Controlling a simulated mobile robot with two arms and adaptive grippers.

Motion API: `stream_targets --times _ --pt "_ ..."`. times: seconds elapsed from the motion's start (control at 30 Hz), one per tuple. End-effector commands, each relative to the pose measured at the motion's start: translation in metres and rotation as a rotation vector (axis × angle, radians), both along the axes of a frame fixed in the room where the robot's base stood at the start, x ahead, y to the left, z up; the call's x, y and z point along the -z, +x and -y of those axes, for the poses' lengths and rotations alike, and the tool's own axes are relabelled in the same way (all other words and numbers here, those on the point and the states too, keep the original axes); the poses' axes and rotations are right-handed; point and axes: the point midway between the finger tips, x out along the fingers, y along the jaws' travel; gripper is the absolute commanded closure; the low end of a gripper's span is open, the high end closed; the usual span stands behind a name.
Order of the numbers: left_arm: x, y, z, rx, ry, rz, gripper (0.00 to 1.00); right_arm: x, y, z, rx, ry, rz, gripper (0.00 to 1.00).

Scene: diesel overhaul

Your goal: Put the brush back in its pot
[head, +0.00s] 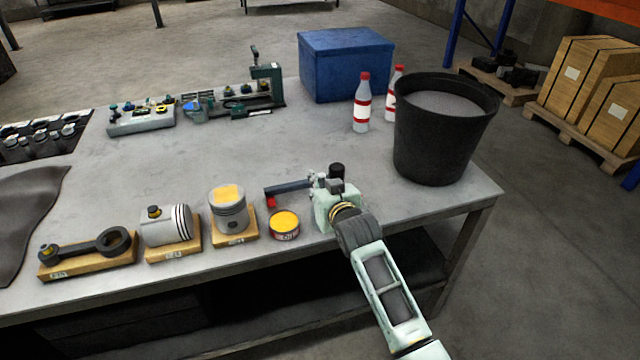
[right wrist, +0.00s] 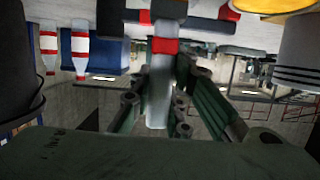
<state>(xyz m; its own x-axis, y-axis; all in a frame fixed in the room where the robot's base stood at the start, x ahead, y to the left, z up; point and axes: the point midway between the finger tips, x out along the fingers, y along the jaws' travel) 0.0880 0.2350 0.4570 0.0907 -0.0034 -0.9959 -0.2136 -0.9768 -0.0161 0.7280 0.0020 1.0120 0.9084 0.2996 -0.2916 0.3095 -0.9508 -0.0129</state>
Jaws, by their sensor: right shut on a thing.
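My right gripper (head: 325,186) is low over the front right of the workbench. In the right wrist view its fingers (right wrist: 160,100) are closed around a slim grey handle with a red band (right wrist: 163,46), which I take to be the brush. Its bristle end cannot be made out. A small round pot (head: 284,223) with yellow contents and a red and dark label stands just left of the gripper, apart from it. Yellow, probably the same pot, shows at the top edge of the right wrist view (right wrist: 272,4). My left gripper is not in view.
A dark bar with a red end (head: 288,188) lies behind the pot; its contact with the gripper is unclear. A piston (head: 230,212) on a wooden block stands left. A black bucket (head: 438,135), bottles (head: 361,105) and a blue box (head: 345,68) stand behind. The middle bench is clear.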

Motion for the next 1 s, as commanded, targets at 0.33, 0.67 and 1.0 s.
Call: stream_targets --times 0.33,0.67,1.0 --pt "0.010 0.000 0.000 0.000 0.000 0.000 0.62 0.015 0.000 0.000 0.000 0.001 0.002 1.00" --pt "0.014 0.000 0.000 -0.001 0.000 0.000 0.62 0.023 0.000 0.000 0.000 0.000 0.001 1.00" --pt "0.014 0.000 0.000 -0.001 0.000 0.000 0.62 0.023 0.000 0.000 0.000 0.000 0.000 0.69"
